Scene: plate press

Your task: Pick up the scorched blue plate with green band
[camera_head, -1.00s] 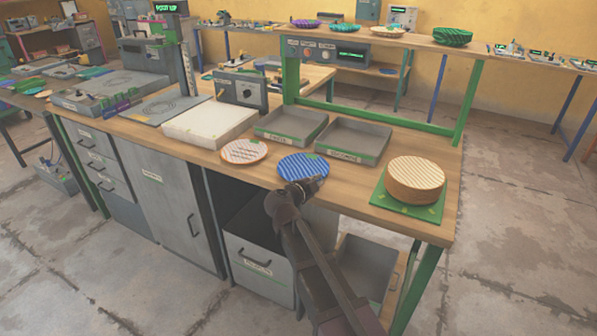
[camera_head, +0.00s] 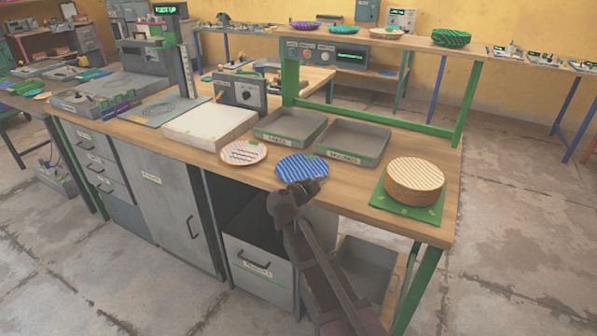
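A blue ridged plate (camera_head: 300,166) with a small green mark on its far edge lies near the front edge of the workbench (camera_head: 335,193). Scorching on it is too small to make out. My gripper (camera_head: 309,184) is at the plate's near edge, seen from behind and above. The wrist hides its fingers, so I cannot tell whether they are open or touch the plate.
A pale striped plate (camera_head: 243,153) lies just left of the blue plate. Two grey trays (camera_head: 352,141) (camera_head: 290,127) stand behind. A stack of tan plates (camera_head: 414,180) sits on a green mat (camera_head: 380,197) at right. Bare wood lies between the blue plate and the mat.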

